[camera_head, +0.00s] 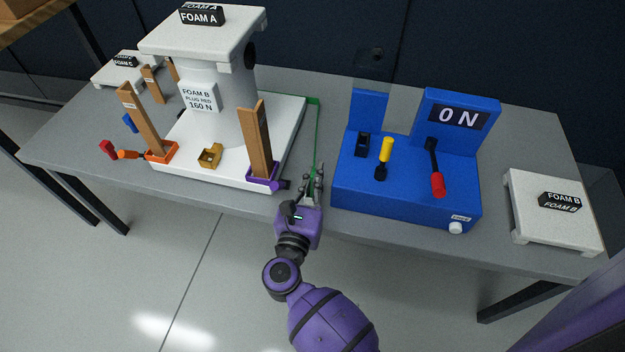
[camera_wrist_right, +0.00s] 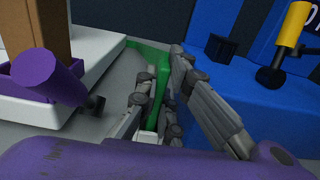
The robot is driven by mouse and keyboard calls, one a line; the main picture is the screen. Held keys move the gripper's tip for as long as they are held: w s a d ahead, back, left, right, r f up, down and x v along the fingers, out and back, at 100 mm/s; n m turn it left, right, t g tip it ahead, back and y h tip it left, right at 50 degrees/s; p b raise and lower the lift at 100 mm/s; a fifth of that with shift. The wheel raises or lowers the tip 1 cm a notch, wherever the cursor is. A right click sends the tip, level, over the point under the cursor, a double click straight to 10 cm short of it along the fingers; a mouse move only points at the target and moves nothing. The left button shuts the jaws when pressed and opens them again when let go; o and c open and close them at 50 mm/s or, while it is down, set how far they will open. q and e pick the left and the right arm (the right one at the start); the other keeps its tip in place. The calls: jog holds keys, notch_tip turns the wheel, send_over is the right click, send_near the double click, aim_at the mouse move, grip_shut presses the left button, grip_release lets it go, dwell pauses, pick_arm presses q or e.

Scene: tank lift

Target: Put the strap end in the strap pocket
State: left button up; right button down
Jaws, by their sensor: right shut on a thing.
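The green strap (camera_head: 317,130) runs from the back right of the white base plate (camera_head: 285,140) toward the table's front edge. My right gripper (camera_head: 319,176) is shut on the strap's near end, between the white plate and the blue unit (camera_head: 400,200). In the right wrist view the strap (camera_wrist_right: 160,75) passes between the fingers (camera_wrist_right: 155,98), with a pale piece (camera_wrist_right: 148,138) below it. A small black open-topped box (camera_head: 362,144) sits on the blue unit; I cannot tell whether it is the strap pocket. My left gripper is not in view.
A purple clamp (camera_head: 262,179) with a wooden post stands close left of the gripper. The blue unit has yellow (camera_head: 386,149) and red (camera_head: 438,185) handles and a display (camera_head: 459,116) reading 0 N. Foam block B (camera_head: 545,225) lies at the right.

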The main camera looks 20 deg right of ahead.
jog(key=shift+r, duration=0.15)
jog(key=shift+f, duration=0.2)
jog(key=c, duration=1.9)
grip_release()
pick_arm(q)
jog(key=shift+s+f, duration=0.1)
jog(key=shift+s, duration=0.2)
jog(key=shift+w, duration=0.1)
